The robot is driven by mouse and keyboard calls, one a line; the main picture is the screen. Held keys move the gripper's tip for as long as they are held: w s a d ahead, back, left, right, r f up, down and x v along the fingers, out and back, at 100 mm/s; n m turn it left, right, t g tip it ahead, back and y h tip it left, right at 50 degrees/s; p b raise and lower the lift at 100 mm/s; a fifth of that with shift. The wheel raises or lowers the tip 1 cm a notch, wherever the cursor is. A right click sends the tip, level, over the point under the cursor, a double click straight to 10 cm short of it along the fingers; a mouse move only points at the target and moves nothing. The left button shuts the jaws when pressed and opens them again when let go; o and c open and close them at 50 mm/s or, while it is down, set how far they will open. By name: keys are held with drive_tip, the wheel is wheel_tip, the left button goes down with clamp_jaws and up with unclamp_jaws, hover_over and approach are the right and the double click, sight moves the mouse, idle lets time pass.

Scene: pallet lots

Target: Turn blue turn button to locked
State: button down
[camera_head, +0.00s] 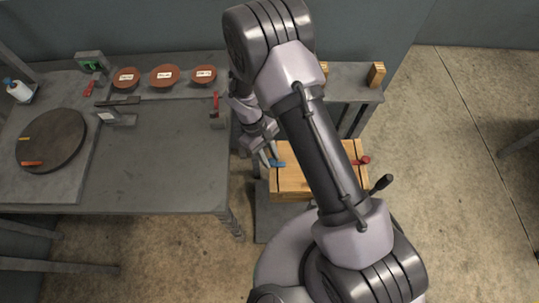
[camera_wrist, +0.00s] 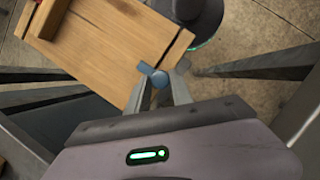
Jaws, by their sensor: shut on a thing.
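The blue turn button (camera_wrist: 154,74) sits at the edge of a wooden box (camera_wrist: 95,45), beside a dark seam in its top. In the wrist view my gripper (camera_wrist: 163,88) has its fingertips at the button and is shut on it. In the head view the blue button (camera_head: 277,163) shows at the left edge of the wooden box (camera_head: 290,185), with my gripper (camera_head: 268,158) against it. My arm crosses in front of the middle of the box. A red turn button (camera_head: 362,160) is at the box's right end.
A grey workbench (camera_head: 165,150) to the left holds a dark round disc (camera_head: 50,140), several reddish round plates (camera_head: 164,76) and small tools. A wooden block (camera_head: 376,74) stands on the shelf behind. The floor at right is open.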

idle(0.3)
drive_tip(key=c, duration=1.1)
unclamp_jaws()
drive_tip(key=p+v, duration=0.5)
drive_tip(key=v, duration=1.2)
drive_tip(key=shift+w+a+r, duration=0.1)
drive_tip(key=shift+a+r, duration=0.05)
